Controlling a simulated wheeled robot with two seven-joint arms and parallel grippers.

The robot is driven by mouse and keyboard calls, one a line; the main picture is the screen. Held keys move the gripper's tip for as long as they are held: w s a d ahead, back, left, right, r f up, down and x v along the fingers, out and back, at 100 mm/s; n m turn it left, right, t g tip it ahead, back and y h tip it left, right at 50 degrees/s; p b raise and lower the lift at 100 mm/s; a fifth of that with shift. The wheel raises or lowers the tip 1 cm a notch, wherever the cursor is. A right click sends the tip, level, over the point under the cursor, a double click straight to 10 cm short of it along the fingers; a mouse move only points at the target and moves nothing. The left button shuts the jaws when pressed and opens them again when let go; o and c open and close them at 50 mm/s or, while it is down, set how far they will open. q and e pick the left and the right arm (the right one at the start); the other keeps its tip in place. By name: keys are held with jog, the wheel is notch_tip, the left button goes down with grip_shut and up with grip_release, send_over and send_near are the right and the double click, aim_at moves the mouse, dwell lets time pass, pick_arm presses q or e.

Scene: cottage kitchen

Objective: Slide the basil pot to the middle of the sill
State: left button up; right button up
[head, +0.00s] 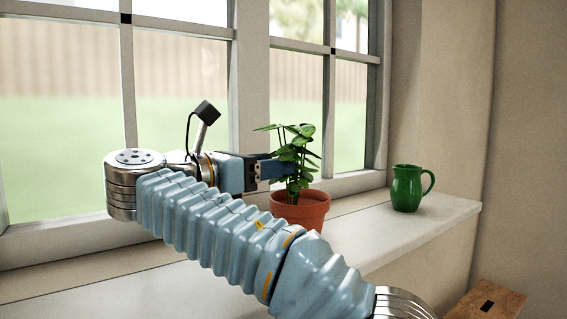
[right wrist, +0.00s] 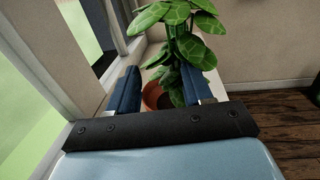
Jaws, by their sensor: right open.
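The basil pot (head: 300,209) is a terracotta pot with a leafy green plant (head: 297,150), upright on the white window sill (head: 385,234). My right gripper (head: 282,168) reaches in from the left of the plant at leaf height, above the pot's rim. In the right wrist view its two blue fingers (right wrist: 159,88) are apart, with the plant's stems and leaves (right wrist: 182,45) between and just beyond them. I cannot tell whether the fingers touch the stems. Part of the pot (right wrist: 152,96) shows below the fingers. My left gripper is not in view.
A green mug (head: 407,188) stands on the sill to the right of the pot, with a gap between them. The window frame (head: 249,80) runs close behind my arm. A wooden stool (head: 486,300) is at the lower right.

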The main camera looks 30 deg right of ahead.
jog(key=s+a, duration=0.2)
jog(key=a, duration=0.7)
jog(key=shift+a, duration=0.3)
jog(key=shift+w, duration=0.1)
